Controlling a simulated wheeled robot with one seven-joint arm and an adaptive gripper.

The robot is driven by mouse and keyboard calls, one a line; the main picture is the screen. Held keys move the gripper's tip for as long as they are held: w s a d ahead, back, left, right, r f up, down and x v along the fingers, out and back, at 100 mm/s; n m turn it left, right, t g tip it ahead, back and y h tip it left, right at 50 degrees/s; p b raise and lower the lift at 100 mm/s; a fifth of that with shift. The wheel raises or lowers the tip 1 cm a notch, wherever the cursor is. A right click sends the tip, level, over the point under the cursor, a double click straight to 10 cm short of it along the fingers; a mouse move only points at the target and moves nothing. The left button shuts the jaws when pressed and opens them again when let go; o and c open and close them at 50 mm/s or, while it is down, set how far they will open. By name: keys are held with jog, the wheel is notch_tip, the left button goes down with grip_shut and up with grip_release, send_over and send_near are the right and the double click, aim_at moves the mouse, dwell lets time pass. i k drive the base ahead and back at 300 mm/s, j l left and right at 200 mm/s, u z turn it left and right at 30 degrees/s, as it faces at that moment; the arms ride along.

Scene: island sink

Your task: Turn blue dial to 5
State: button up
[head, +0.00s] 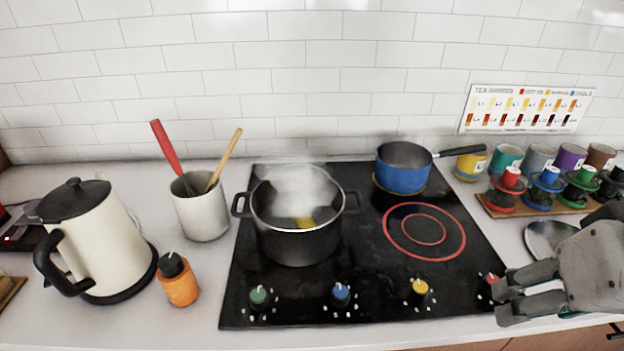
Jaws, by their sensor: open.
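The blue dial (341,293) is on the front strip of the black stove top (460,270), between a green dial (259,298) and a yellow dial (419,289). It has a white pointer mark on top, and the small markings around it are too small to read. My gripper (503,296) is at the right, over the stove's front right corner, well to the right of the blue dial. It is open with its fingers pointing left. It partly hides the red dial (492,281) and touches nothing that I can make out.
A steaming black pot (290,238) stands behind the blue dial. A blue saucepan (402,175) sits at the back, and a red-ringed burner (424,230) is bare. A kettle (100,245) and orange bottle (178,284) stand left. Space above the front dials is clear.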

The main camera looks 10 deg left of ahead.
aim_at(341, 294)
jog(key=u, duration=0.65)
jog(key=i+j+z, duration=0.1)
jog(key=j, duration=0.3)
jog(key=i+j+z, duration=0.1)
jog(key=j, duration=0.35)
jog(key=j+z, duration=0.1)
jog(key=j, duration=0.3)
jog(key=i, duration=0.05)
